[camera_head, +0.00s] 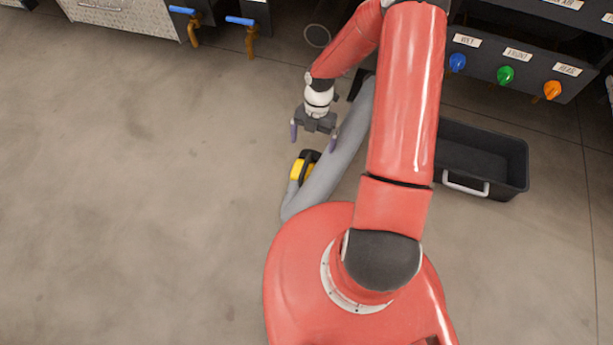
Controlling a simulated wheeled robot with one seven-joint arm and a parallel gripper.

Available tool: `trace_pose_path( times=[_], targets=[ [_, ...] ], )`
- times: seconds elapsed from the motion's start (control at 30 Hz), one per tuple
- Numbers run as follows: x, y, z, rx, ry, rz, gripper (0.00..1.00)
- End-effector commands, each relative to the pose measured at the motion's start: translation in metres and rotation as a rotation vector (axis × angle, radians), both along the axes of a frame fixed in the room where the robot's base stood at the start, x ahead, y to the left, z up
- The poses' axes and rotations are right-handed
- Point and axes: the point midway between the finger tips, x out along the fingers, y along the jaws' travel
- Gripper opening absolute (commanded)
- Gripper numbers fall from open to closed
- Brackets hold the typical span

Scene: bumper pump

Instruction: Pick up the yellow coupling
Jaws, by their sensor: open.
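The yellow coupling (297,169) lies low near the floor, left of centre in the head view, just in front of my round red base. A black part (310,157) sits against its upper right side. A thick grey hose (336,158) runs beside it on the right and partly borders it. My gripper (313,138) is open and empty, with its two purple fingers spread apart. In the picture it is just above the coupling; its height over the floor is hard to judge.
A black bin (511,165) with a pale handle stands at the right. A dark panel with blue, green and orange knobs (505,75) is at the upper right. Blue-handled brass taps (249,40) are at the top left. The floor at the left is clear.

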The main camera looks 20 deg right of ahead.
Motion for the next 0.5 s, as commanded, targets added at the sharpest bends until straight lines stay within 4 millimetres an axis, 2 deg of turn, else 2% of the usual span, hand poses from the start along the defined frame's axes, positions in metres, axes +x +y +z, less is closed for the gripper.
trace_pose_path(
  times=[0.03,0.1,0.5],
  targets=[
    [-0.002,0.003,-0.013,0.031,0.005,0.031,1.0],
    [-0.003,0.005,-0.023,0.059,0.002,0.067,1.0],
    [-0.016,0.017,-0.066,0.079,0.001,0.097,1.0]
  ],
)
